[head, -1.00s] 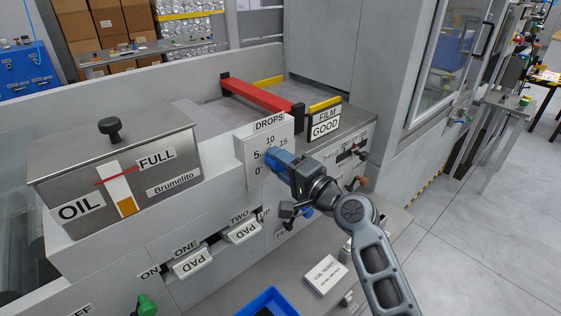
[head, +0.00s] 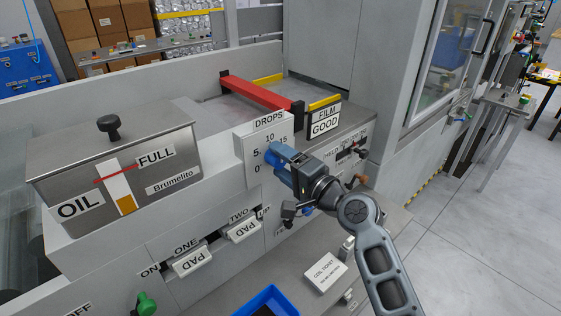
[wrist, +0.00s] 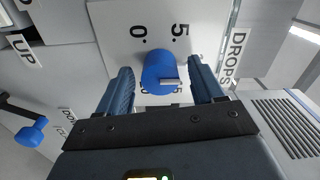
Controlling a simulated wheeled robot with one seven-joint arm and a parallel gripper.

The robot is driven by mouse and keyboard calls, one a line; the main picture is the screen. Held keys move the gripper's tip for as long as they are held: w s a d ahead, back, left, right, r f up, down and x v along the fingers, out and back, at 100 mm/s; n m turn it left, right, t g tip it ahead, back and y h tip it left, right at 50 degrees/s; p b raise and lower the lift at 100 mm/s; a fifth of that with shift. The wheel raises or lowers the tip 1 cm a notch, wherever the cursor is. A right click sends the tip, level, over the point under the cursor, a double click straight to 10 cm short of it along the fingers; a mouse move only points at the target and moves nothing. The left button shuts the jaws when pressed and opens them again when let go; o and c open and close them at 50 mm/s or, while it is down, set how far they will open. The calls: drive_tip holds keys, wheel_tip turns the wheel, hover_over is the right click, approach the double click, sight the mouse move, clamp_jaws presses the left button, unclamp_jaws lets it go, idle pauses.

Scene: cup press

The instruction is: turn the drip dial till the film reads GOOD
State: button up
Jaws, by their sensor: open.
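The 0 and 5 marks are readable; the marks below are partly covered. My gripper (wrist: 163,80) is open, with one blue finger on each side of the knob and a visible gap at each. In the head view my gripper (head: 276,158) is at the DROPS plate (head: 246,146) and hides most of the dial. The film sign (head: 324,120) reads GOOD.
A blue knob on a black stem (wrist: 30,132) is left of my gripper in the wrist view. The oil tank (head: 60,165), PAD levers (head: 192,262) and green knob (head: 146,303) line the machine. A blue tray (head: 268,303) sits below.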

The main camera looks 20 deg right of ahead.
drive_tip(key=b+v, duration=0.1)
drive_tip(key=v, duration=0.6)
idle(0.3)
drive_tip(key=s+f+n+g+h, duration=0.1)
drive_tip(key=s+f+h, duration=0.1)
drive_tip(key=s+f, duration=0.35)
drive_tip(key=s+f+n+h, duration=0.1)
drive_tip(key=s+f+n, duration=0.1)
drive_tip(key=s, duration=0.7)
drive_tip(key=s+f+n+g+h, duration=0.15)
drive_tip(key=s+f, duration=0.25)
drive_tip(key=s, duration=0.4)
drive_tip(key=s+a+r+n, duration=0.1)
drive_tip(key=s+r+n, duration=0.3)
drive_tip(key=s, duration=0.6)
drive_tip(key=s+a+r+n+h, duration=0.1)
drive_tip(key=s+r+n, duration=0.3)
drive_tip(key=s, duration=0.6)
drive_tip(key=shift+s, duration=0.2)
drive_tip(key=shift+a, duration=0.1)
